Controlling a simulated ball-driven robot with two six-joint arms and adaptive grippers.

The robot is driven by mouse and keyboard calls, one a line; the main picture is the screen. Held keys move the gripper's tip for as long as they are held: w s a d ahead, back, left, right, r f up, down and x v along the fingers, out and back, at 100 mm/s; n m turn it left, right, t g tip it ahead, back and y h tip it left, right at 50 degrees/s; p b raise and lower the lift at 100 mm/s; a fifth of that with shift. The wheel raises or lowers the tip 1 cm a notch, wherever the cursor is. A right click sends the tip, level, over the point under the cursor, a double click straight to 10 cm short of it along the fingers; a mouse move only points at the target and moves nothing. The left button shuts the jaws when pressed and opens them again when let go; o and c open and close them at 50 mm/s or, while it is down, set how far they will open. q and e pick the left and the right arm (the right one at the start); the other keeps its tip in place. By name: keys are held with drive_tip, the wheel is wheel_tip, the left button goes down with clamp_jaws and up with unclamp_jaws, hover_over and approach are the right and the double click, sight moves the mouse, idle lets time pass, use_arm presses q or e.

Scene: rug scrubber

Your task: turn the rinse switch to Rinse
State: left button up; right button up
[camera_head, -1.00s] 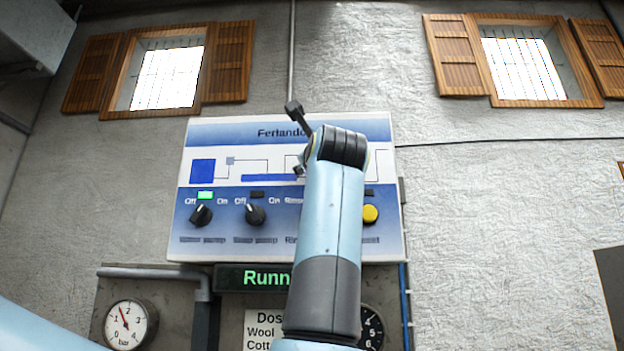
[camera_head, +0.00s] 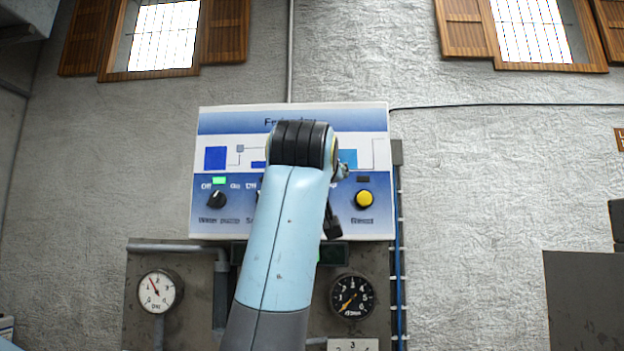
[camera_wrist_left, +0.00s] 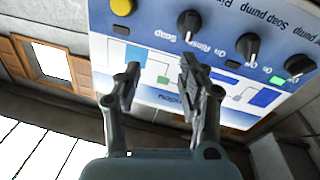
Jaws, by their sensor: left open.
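The rinse switch is a black knob (camera_wrist_left: 190,22) on the control panel, between the labels Rinse and Soap, which appear upside down in the left wrist view. Its narrow end seems to lean towards Soap, but I cannot tell surely. In the head view my left arm hides this knob. The panel (camera_head: 290,112) shows behind the arm. My left gripper (camera_wrist_left: 160,68) is open and empty, its fingertips pointing at the panel and seemingly apart from the knob. In the head view the gripper is mostly hidden by my wrist. My right gripper is not in view.
The water pump knob (camera_head: 217,200) and soap pump knob (camera_wrist_left: 248,46) are on one side of the rinse switch, a yellow button (camera_head: 364,199) on the other. Below are two gauges (camera_head: 160,291) (camera_head: 352,297) and a partly hidden display (camera_head: 335,253).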

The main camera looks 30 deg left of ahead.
use_arm(q)
drive_tip(key=w+a+f+g+y+p, duration=0.1)
drive_tip(key=w+a+f+p, duration=0.1)
drive_tip(key=w+a+p, duration=0.2)
drive_tip(key=w+a, duration=0.3)
drive_tip(key=shift+w+a+n+g+y, duration=0.3)
drive_tip(key=shift+a+g, duration=0.1)
drive_tip(key=shift+f, duration=0.1)
drive_tip(key=shift+c, duration=0.7)
clamp_jaws()
